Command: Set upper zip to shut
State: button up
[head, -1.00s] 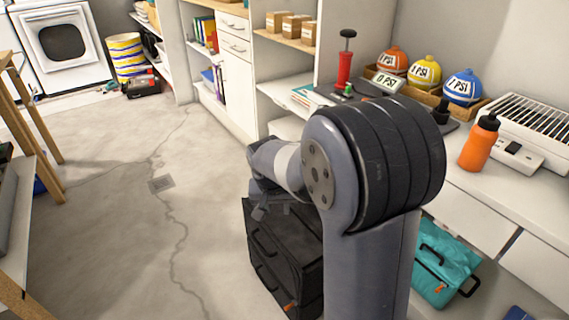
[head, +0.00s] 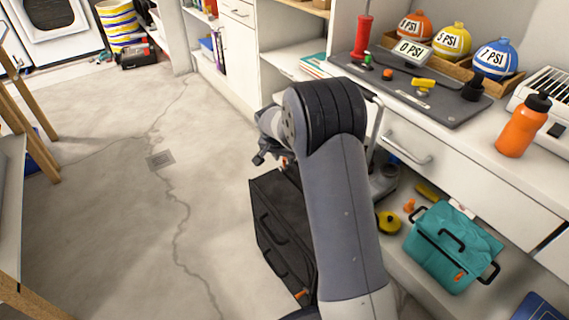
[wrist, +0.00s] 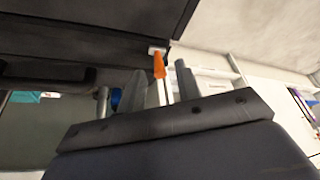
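A black case (head: 274,222) with dark handles stands on the floor in the head view, partly hidden behind my arm. One orange zip tab (head: 302,294) shows at its near lower end. My gripper (head: 266,156) is at the case's far upper end. In the wrist view the case's dark panels (wrist: 75,45) fill the upper left. Another orange tab (wrist: 159,65) hangs there from a pale mount. My gripper's fingers (wrist: 158,88) stand apart, with the tab in the gap between them, nearer the right finger. I cannot tell whether they touch it. The zip line itself is not clear.
A teal bag (head: 452,255) and a yellow round item (head: 389,222) are on the low shelf at right. The counter above holds an orange bottle (head: 523,125) and a dark tray (head: 440,95). The concrete floor left of the case is clear.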

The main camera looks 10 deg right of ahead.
aim_at(284, 163)
jog(key=shift+x, duration=1.25)
jog(key=shift+c, duration=0.5)
grip_shut()
